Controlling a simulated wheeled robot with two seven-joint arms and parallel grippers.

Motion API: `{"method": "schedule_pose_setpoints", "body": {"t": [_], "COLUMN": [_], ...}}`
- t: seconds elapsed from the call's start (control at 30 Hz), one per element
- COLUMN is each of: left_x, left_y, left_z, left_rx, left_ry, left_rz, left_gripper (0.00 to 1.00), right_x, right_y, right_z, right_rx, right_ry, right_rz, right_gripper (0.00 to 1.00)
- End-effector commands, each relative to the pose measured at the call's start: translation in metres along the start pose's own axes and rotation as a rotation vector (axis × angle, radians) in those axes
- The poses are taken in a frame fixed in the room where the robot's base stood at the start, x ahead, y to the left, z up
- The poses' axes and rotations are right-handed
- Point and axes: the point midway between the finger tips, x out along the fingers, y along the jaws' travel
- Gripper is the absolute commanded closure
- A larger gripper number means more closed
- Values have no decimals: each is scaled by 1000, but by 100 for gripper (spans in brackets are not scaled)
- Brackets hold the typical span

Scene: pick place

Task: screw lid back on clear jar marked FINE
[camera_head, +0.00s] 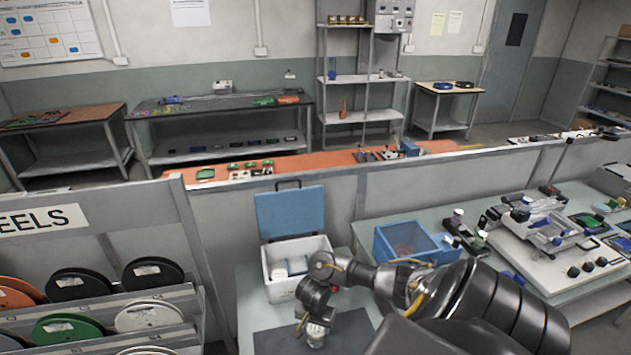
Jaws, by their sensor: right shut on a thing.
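My right gripper (317,321) points down over the dark mat on the near bench. It is shut on a small pale, partly clear object (316,338) at the mat's left part. The gripper covers its top, and I cannot tell whether this is the jar, its lid or both. No FINE marking is readable. Whether the object touches the mat is not clear. My left gripper is not in view.
A white cooler box (282,290) with its blue lid (290,210) open stands behind the mat (270,342) and holds white items. A blue bin (388,245) stands to the right. Reel racks (150,315) fill the left. Equipment crowds the right bench.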

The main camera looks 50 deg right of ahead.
Motion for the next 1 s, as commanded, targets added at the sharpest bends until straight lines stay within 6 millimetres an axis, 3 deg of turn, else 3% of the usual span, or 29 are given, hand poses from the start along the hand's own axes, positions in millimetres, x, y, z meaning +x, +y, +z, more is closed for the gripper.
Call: {"method": "schedule_pose_setpoints", "body": {"t": [0.17, 0.33, 0.5, 0.87, 0.9, 1.0], "left_x": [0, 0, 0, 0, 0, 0], "left_y": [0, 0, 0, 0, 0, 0], "left_z": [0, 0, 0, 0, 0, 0], "left_rx": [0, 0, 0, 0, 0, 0], "left_ry": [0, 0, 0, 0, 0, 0], "left_rz": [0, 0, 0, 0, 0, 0], "left_gripper": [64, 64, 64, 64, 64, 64], "right_x": [0, 0, 0, 0, 0, 0], "right_y": [0, -2, -4, -2, -2, -2], "right_z": [-1, 1, 0, -2, -2, -2], "right_rx": [7, 226, 320, 353, 352, 352], "right_ry": [1, -3, -1, 3, 3, 3], "right_rz": [0, 25, 30, 37, 37, 37], "right_gripper": [67, 67, 67, 67, 42, 29]}}
